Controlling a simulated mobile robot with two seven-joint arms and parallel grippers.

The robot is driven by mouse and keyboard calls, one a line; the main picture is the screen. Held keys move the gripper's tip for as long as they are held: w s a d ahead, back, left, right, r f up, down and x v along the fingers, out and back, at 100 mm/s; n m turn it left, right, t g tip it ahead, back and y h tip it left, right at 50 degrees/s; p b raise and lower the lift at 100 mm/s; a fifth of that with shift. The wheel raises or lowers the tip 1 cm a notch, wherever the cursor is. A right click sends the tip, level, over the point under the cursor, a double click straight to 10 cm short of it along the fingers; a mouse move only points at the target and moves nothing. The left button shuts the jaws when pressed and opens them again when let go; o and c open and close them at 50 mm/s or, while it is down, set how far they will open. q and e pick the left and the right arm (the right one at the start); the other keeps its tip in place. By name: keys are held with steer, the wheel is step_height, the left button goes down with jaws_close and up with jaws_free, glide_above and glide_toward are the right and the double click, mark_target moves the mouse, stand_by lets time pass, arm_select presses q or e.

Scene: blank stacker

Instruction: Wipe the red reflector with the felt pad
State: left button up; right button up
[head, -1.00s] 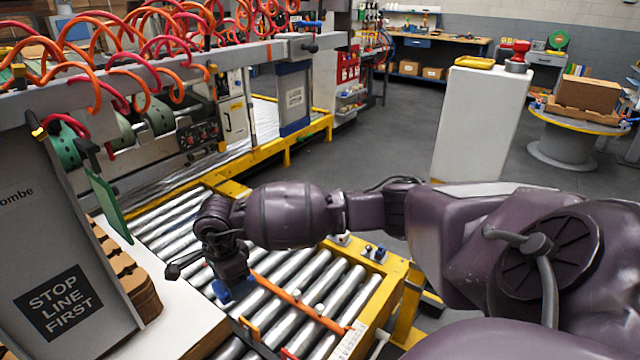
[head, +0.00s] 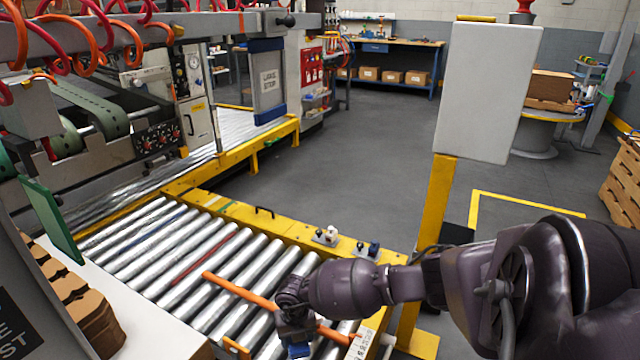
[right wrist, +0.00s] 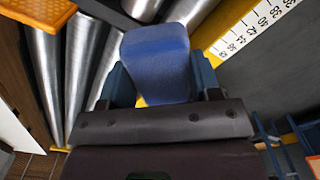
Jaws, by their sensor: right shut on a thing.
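My right gripper (head: 297,335) is low over the roller conveyor, near its front right rail. It is shut on a blue pad, likely the felt pad (right wrist: 155,62), which sticks out ahead of the jaws in the right wrist view. A bit of its blue also shows under the gripper in the head view. I cannot make out the red reflector for sure. A small red thing (head: 522,6) shows at the top edge behind the white panel. My left gripper is not in view.
An orange bar (head: 238,290) lies across the rollers (head: 150,250). Small fittings (head: 326,236) sit on the yellow rail (head: 270,228). A white panel (head: 488,90) with a yellow post (head: 435,210) stands right of the conveyor. Brown cartons (head: 70,300) stand at left. Open grey floor lies behind.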

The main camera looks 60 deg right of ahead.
steer(key=s+d+f+m+b, duration=0.1)
steer(key=s+d+f+m, duration=0.1)
steer(key=f, duration=0.1)
steer(key=s+d+f+m+b, duration=0.1)
steer(key=s+d+f+m, duration=0.1)
steer(key=f+m, duration=0.1)
steer(key=s+d+f+m+b, duration=0.1)
steer(key=s+d+f+m, duration=0.1)
steer(key=d+f+m, duration=0.1)
steer(key=shift+f, duration=0.8)
steer(key=shift+d+f, duration=0.1)
steer(key=shift+d, duration=0.1)
steer(key=shift+a, duration=0.35)
steer(key=shift+a+r, duration=0.2)
steer(key=shift+a, duration=0.9)
steer(key=shift+s+a+f+p, duration=0.1)
steer(key=shift+s+a+p, duration=0.1)
steer(key=shift+a, duration=0.55)
steer(key=shift+s+a+p, duration=0.1)
steer(key=shift+a+p, duration=0.05)
steer(key=shift+a, duration=0.55)
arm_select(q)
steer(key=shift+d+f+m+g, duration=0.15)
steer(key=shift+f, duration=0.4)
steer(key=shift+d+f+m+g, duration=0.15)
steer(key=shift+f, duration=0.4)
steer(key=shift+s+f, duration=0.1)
